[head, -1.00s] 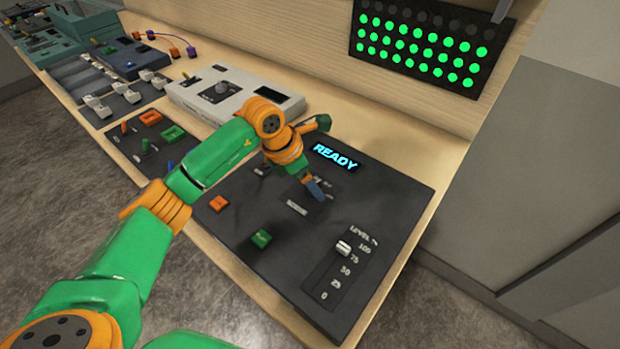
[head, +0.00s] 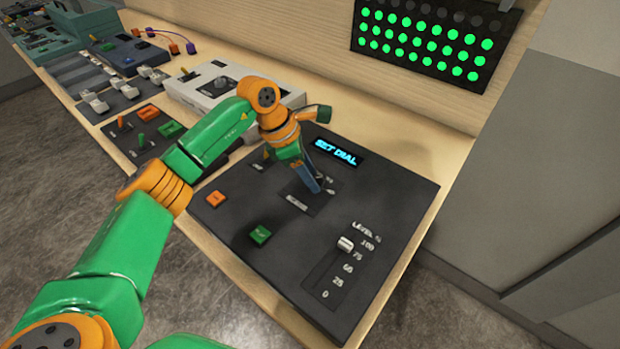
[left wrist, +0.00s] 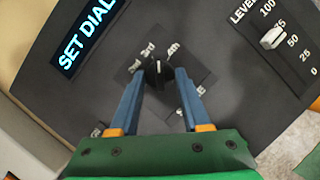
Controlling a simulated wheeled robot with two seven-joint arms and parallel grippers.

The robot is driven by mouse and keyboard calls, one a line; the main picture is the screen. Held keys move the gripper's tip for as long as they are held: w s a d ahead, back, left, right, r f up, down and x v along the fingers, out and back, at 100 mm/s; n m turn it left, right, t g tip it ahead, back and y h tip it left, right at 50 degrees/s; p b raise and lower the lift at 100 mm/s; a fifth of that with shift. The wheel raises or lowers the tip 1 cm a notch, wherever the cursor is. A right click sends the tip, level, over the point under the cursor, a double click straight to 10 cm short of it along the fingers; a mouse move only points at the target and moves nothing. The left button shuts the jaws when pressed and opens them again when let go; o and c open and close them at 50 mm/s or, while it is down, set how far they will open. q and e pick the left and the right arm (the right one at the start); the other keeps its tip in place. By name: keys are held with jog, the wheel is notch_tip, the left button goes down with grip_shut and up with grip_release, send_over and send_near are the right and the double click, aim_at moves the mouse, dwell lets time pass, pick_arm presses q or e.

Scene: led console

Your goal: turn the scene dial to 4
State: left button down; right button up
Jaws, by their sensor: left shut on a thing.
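The scene dial (left wrist: 156,72) is a small black knob on a dark square plate in the left wrist view. My left gripper (left wrist: 160,82) has its two blue fingers on either side of the knob, shut on it. The knob's white mark points up in that view, roughly between the labels "3rd" and "4th"; the exact setting is hard to tell. In the head view my left gripper (head: 312,185) is down at the dial's plate on the black console (head: 375,200), and its fingers hide the knob. My right gripper is not in view.
The console display (head: 338,152) reads "SET DIAL". An orange button (head: 215,199), a green button (head: 260,234) and a level slider (head: 345,243) are on the console. A grey box with a knob (head: 205,90) stands behind my arm. A lit LED panel (head: 430,40) hangs on the wall.

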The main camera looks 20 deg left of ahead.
pick_arm(q)
jog(key=m+g, duration=0.1)
jog(key=m, duration=0.2)
jog(key=shift+w, duration=0.15)
jog(key=shift+w+m+g, duration=0.1)
jog(key=shift+m+g, duration=0.5)
jog(key=shift+m, duration=1.1)
jog(key=shift+c, duration=1.9)
grip_release()
